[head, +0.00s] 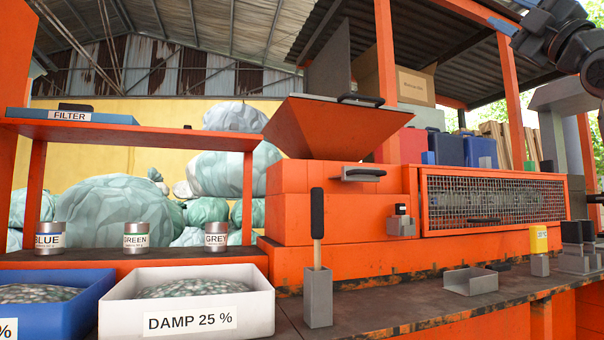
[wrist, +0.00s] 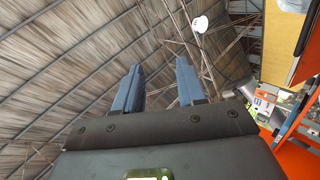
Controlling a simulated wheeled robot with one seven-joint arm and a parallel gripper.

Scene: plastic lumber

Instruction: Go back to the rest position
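My arm reaches in at the top right of the head view, raised above the workbench. My gripper (wrist: 158,90) shows in the wrist view with its two blue-grey fingers spread apart and nothing between them. It points up toward the corrugated roof. In the head view, only dark arm parts and a bit of blue show at the top right, and the fingertips cannot be made out clearly.
An orange machine with a hopper (head: 325,130) and a mesh guard (head: 490,203) stands behind the bench (head: 400,308). A white bin (head: 255,310) labelled DAMP 25 %, a blue bin (head: 75,318), a grey holder (head: 318,298) with a handled tool, and a grey tray (head: 470,282) are in front.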

